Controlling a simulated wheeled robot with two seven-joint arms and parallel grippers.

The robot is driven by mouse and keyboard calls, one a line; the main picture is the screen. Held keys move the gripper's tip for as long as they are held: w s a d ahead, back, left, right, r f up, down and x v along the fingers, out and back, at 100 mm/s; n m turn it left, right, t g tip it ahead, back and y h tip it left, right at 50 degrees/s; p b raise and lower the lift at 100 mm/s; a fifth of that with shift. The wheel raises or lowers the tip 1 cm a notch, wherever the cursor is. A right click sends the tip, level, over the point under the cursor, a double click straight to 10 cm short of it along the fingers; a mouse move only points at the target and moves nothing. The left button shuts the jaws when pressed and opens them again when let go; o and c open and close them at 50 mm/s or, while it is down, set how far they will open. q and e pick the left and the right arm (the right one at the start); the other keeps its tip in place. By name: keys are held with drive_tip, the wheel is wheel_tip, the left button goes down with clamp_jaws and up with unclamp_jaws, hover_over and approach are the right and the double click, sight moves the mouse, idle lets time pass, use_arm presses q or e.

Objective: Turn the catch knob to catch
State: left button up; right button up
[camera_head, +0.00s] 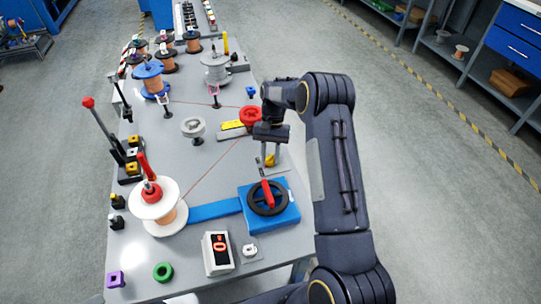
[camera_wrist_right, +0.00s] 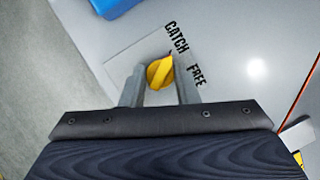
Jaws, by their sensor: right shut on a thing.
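The yellow catch knob (camera_wrist_right: 160,72) sits on a pale plate (camera_wrist_right: 122,62) printed with CATCH and FREE in the right wrist view. CATCH is printed above the knob and FREE to its right. The knob's ridge slants, and I cannot tell exactly which word it points to. My right gripper (camera_head: 269,160) reaches down over the knob in the head view. In the right wrist view its fingers (camera_wrist_right: 160,82) stand on both sides of the knob, shut on it. The knob also shows partly between the fingers in the head view (camera_head: 271,160). My left gripper is out of view.
A blue block with a black handwheel (camera_head: 268,205) and red handle stands just in front of the knob. A red pulley (camera_head: 250,116) is behind it. A white spool (camera_head: 157,205) stands at left; a thin red line crosses the grey table (camera_head: 215,165).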

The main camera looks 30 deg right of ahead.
drive_tip(key=shift+n, duration=0.4)
drive_tip(key=o, duration=1)
drive_tip(key=v, duration=0.7)
drive_tip(key=shift+w+r, duration=0.2)
drive_tip(key=shift+r, duration=0.15)
